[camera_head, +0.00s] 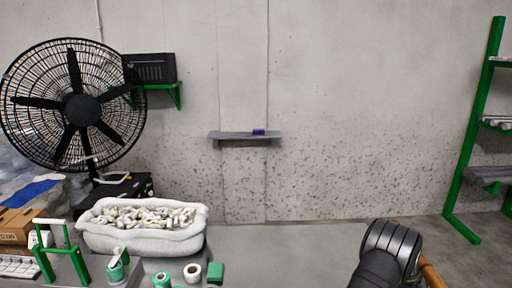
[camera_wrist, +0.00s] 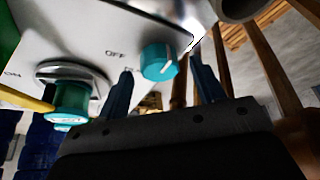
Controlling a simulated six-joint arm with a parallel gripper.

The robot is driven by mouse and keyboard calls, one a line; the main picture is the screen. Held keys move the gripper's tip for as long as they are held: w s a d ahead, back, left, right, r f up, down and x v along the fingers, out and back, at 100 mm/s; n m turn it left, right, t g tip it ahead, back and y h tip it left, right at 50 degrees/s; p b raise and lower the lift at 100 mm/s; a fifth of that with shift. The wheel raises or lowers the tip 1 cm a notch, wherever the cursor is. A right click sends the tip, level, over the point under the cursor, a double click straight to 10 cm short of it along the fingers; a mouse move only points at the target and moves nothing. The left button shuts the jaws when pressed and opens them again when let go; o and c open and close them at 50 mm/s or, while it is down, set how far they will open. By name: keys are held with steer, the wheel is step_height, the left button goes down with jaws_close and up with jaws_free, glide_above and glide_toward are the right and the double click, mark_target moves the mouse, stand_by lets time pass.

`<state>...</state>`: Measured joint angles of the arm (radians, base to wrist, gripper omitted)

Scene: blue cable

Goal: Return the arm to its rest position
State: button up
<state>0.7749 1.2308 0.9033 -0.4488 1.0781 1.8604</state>
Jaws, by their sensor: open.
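My gripper (camera_wrist: 160,66) is open in the wrist view, with its two dark blue fingers spread apart. A teal knob (camera_wrist: 158,62) on a pale panel (camera_wrist: 95,35) marked OFF shows between the fingers. I cannot tell how far the knob is from them. In the head view, part of my dark arm (camera_head: 392,250) shows at the lower right, and my gripper is out of that view. A small blue item (camera_head: 259,132) lies on a grey wall shelf (camera_head: 230,135); I cannot tell whether it is the blue cable.
A second teal knob (camera_wrist: 70,103) and dark blue objects (camera_wrist: 40,148) are at the left of the wrist view. Brown wooden bars (camera_wrist: 270,60) stand at its right. A white bin (camera_head: 140,240), a large fan (camera_head: 75,105) and a green rack (camera_head: 472,140) surround the workspace.

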steer(key=v, duration=1.6)
steer(key=x, duration=1.7)
steer(key=n, duration=0.2)
steer(key=n+t+h, duration=0.1)
steer(key=n, duration=0.1)
steer(key=shift+s+a+r, duration=0.15)
steer(key=n+t, duration=0.2)
steer(key=n, duration=0.2)
steer(key=shift+s+n, duration=0.1)
steer(key=shift+n, duration=0.2)
steer(key=shift+s+n+t, duration=0.15)
steer(key=shift+n+t, duration=0.75)
steer(key=shift+n, duration=1.4)
steer(key=shift+n+t, duration=0.5)
steer(key=shift+n, duration=0.7)
steer(key=shift+n, duration=0.6)
